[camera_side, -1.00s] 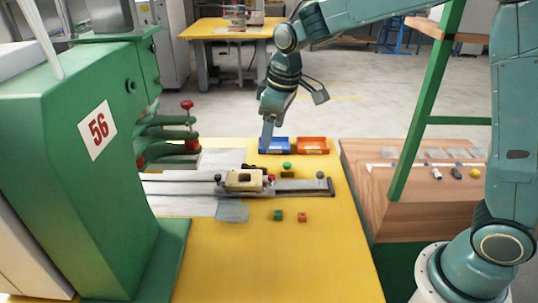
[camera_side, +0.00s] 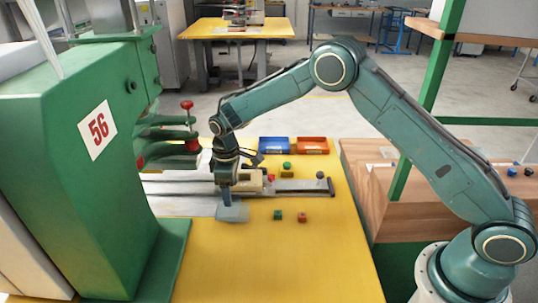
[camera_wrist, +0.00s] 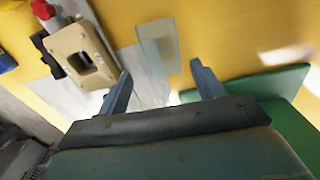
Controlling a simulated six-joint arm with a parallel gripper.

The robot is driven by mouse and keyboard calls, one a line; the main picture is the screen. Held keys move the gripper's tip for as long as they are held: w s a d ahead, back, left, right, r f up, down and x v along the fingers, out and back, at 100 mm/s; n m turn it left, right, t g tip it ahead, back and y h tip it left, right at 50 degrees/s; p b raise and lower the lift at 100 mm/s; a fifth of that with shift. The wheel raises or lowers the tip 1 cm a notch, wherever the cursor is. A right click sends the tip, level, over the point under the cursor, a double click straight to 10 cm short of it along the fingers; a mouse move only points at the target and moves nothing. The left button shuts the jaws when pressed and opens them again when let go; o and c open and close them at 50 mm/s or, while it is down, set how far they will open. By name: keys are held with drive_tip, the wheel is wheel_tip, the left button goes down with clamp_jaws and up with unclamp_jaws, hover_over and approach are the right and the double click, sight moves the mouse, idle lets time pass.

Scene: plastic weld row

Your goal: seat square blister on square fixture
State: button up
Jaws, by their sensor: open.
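The fixture is a beige block with a squarish opening (camera_wrist: 82,55). In the side view the fixture (camera_side: 256,181) sits on the metal slide, partly hidden behind my gripper. A clear, pale rectangular piece (camera_wrist: 158,48), which looks like the blister, lies flat on the yellow table by the slide's near edge. It also shows in the side view (camera_side: 236,214). My gripper (camera_side: 226,203) points down just over this piece. In the wrist view my gripper (camera_wrist: 160,74) is open, its fingers apart and the piece between and beyond the tips. Nothing is held.
The green press (camera_side: 90,150) stands to the left. Small green (camera_side: 278,215) and orange-brown (camera_side: 302,217) blocks lie in front of the slide. A blue bin (camera_side: 273,146) and an orange bin (camera_side: 312,146) sit behind it. The front of the yellow table is clear.

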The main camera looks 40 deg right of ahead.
drive_tip(key=shift+f, duration=0.25)
drive_tip(key=shift+f, duration=3.4)
drive_tip(key=c, duration=0.6)
drive_tip(key=shift+r, duration=0.1)
drive_tip(key=shift+r, duration=2.15)
